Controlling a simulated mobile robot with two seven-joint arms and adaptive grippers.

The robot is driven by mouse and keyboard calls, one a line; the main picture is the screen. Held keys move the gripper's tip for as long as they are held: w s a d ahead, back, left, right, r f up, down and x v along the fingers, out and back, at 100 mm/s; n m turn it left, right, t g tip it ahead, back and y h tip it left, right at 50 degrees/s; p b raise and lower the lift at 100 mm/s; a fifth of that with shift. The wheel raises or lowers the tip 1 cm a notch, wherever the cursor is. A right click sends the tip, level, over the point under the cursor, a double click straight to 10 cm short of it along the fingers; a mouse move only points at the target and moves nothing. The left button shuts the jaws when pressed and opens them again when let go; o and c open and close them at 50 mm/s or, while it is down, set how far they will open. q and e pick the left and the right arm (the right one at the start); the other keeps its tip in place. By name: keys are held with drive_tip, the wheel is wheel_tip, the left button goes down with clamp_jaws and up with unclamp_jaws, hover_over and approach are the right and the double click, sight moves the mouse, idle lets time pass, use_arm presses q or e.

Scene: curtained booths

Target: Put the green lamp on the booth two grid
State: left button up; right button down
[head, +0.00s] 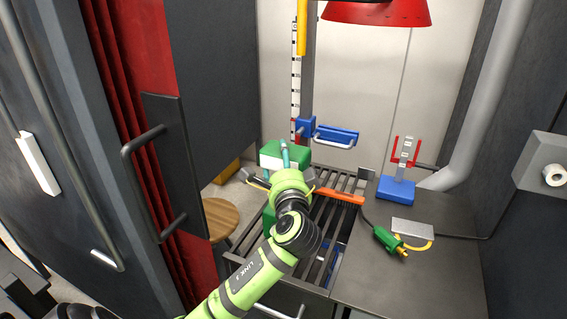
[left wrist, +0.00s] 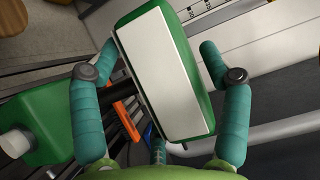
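The green lamp (head: 272,158), a green block with a white panel, is beside my left gripper (head: 287,160) in the head view. In the left wrist view the lamp (left wrist: 165,75) sits between the two teal fingers of my left gripper (left wrist: 158,50). The fingers appear to press on its opposite sides. The lamp looks raised above the dark slatted grid (head: 341,215) of the booth. My left arm hides part of the grid and the lamp's lower side. My right gripper is not in view.
A green canister (left wrist: 45,125) with a white cap and an orange bar (head: 340,195) are near the grid. A blue-based stand (head: 396,190) and a green plug (head: 388,240) are on the right worktop. A red curtain and dark panel (head: 165,160) border the left. A wooden stool (head: 219,216) stands behind.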

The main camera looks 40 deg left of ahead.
use_arm(q)
drive_tip(key=shift+r, duration=0.1)
drive_tip(key=shift+s+d, duration=0.1)
drive_tip(key=b+v, duration=0.2)
drive_tip(key=v, duration=0.9)
drive_tip(key=shift+s+d, duration=0.2)
drive_tip(key=shift+s, duration=0.1)
drive_tip(key=shift+r, duration=0.1)
